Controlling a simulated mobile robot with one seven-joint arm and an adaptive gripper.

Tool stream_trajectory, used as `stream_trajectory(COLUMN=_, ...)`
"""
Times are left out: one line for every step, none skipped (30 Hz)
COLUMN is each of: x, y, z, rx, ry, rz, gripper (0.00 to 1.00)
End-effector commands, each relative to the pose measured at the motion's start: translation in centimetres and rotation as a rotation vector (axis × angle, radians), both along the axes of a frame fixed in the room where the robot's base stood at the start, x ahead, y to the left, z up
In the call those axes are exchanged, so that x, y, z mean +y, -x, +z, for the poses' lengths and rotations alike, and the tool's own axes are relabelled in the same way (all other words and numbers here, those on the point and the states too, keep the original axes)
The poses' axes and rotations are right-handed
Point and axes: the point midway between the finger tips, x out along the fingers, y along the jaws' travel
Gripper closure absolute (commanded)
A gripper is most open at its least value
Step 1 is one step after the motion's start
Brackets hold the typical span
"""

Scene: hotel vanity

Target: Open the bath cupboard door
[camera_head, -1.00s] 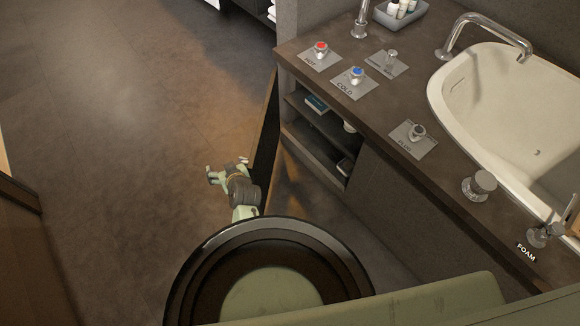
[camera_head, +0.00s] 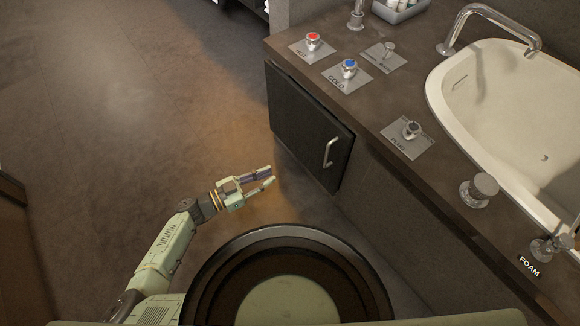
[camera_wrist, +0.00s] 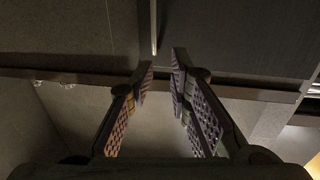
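The bath cupboard door (camera_head: 305,122) is a dark panel under the vanity counter. It covers the cupboard front and hides the shelves; I cannot tell whether a narrow gap stays at its edge. Its metal bar handle (camera_head: 328,152) is upright near the door's right edge. My gripper (camera_head: 268,178) is open and empty, left of the handle and apart from it, fingers toward the cupboard. In the wrist view the handle (camera_wrist: 153,30) shows beyond the gap between the open fingertips (camera_wrist: 160,62), not between the fingers.
The counter (camera_head: 375,105) overhangs the cupboard and carries hot and cold taps (camera_head: 348,68), a plug knob (camera_head: 411,130) and a white basin (camera_head: 500,110). A plain dark panel (camera_head: 400,215) lies right of the door. The floor (camera_head: 120,110) to the left is clear.

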Motion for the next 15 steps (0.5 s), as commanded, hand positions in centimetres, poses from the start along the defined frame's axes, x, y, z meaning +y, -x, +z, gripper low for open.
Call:
stream_trajectory(x=-1.1, y=-0.5, z=0.3, rx=-0.001, ry=0.004, rz=-0.003, gripper=0.82)
stream_trajectory(x=-1.7, y=-0.7, z=0.3, rx=-0.001, ry=0.004, rz=-0.002, gripper=0.82)
stream_trajectory(x=-2.4, y=-1.1, z=0.3, rx=-0.001, ry=0.004, rz=-0.002, gripper=0.82)
stream_trajectory(x=-2.9, y=-1.4, z=0.2, rx=-0.001, ry=0.004, rz=-0.002, gripper=0.82)
stream_trajectory(x=-3.3, y=-1.6, z=0.2, rx=-0.001, ry=0.004, rz=-0.001, gripper=0.82)
stream_trajectory(x=-3.9, y=-1.9, z=0.2, rx=-0.001, ry=0.004, rz=-0.001, gripper=0.82)
stream_trajectory(x=-4.3, y=-2.1, z=0.2, rx=0.0, ry=0.003, rz=-0.001, gripper=0.82)
stream_trajectory(x=-4.7, y=-2.3, z=0.2, rx=0.0, ry=0.003, rz=-0.001, gripper=0.82)
stream_trajectory(x=-5.1, y=-2.6, z=0.2, rx=-0.001, ry=0.002, rz=0.0, gripper=0.82)
stream_trajectory(x=-5.4, y=-2.7, z=0.2, rx=-0.001, ry=0.002, rz=0.0, gripper=0.82)
stream_trajectory(x=-5.6, y=-2.8, z=0.1, rx=-0.001, ry=0.002, rz=0.0, gripper=0.82)
stream_trajectory(x=-5.9, y=-3.0, z=0.1, rx=-0.001, ry=0.002, rz=0.001, gripper=0.82)
stream_trajectory(x=-6.1, y=-3.1, z=0.1, rx=-0.001, ry=0.002, rz=0.001, gripper=0.82)
stream_trajectory(x=-6.2, y=-3.2, z=0.1, rx=-0.001, ry=0.002, rz=0.001, gripper=0.82)
stream_trajectory(x=-6.4, y=-3.2, z=0.1, rx=0.0, ry=0.002, rz=0.002, gripper=0.82)
